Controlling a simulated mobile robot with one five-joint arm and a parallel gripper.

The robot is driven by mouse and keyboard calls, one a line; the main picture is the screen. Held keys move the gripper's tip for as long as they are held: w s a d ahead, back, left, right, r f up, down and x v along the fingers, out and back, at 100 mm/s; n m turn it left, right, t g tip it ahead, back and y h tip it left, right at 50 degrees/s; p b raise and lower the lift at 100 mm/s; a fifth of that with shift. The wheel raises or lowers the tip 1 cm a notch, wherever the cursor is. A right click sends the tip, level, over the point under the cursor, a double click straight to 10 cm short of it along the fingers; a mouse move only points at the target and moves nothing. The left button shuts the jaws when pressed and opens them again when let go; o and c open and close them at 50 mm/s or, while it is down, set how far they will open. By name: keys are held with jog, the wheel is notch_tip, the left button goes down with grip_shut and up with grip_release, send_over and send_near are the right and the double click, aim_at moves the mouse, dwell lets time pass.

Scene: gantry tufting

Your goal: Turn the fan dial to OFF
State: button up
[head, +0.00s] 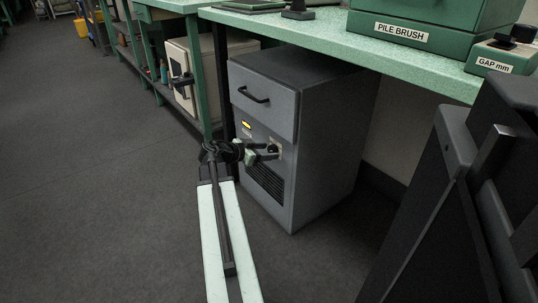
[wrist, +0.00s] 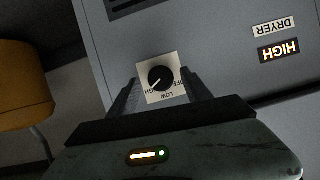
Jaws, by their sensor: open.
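The fan dial (wrist: 160,78) is a round black knob on a white plate marked OFF, LOW and HIGH, upside down in the wrist view. Its white pointer line slants to the lower left, towards the HIGH mark. The dial is on the front of a grey cabinet (head: 322,140) under the bench. My gripper (head: 266,152) is at the cabinet front in the head view. Its open fingers stand on either side of the dial in the wrist view; I cannot tell whether they touch it. A lit display (wrist: 280,50) reads HIGH beside a DRYER label (wrist: 275,28).
The cabinet has a drawer handle (head: 253,96) above and a vent grille (head: 265,183) below the dial. A green bench top (head: 330,42) overhangs it. A cream cabinet (head: 205,70) stands behind to the left. The floor (head: 90,180) at left is clear.

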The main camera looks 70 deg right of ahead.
jog(key=shift+s+d+f, duration=0.2)
jog(key=shift+s+d, duration=0.05)
jog(key=shift+d, duration=0.15)
grip_shut()
jog(key=shift+d, duration=0.25)
jog(key=shift+a, duration=0.2)
jog(key=shift+w+n, duration=0.1)
jog(key=shift+n, duration=0.3)
jog(key=shift+f+n+g+y+b, duration=0.1)
jog(key=shift+n+g+y+b, duration=0.5)
jog(key=shift+n+g, duration=0.7)
jog(key=shift+n, duration=0.4)
